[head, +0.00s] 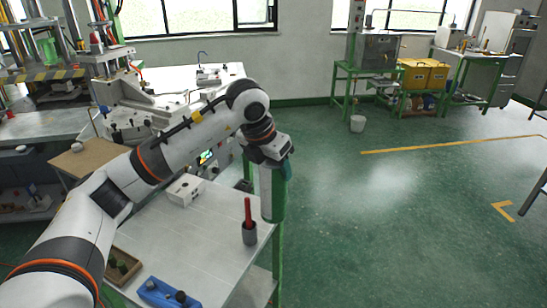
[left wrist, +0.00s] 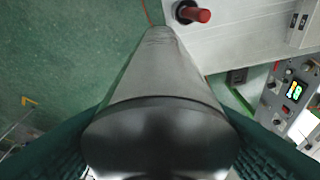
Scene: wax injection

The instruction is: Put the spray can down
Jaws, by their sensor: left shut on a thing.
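The spray can (head: 267,195) hangs upright below my left gripper (head: 277,160), at the right edge of the worktable (head: 207,240). Its side looks grey on the left and green on the right. In the left wrist view the can (left wrist: 160,80) is a long silver-grey body with a dark rounded top. It stands between the two dark green fingers, which are shut on it. Its far end lies over the line between the table and the green floor. I cannot tell whether its bottom touches anything. My right gripper is not in view.
A dark cup with a red-handled tool (head: 249,232) stands just left of the can. A white box (head: 185,189), a blue block (head: 165,292) and a wooden tray (head: 124,262) are on the table too. The table's middle is clear. Open floor lies right.

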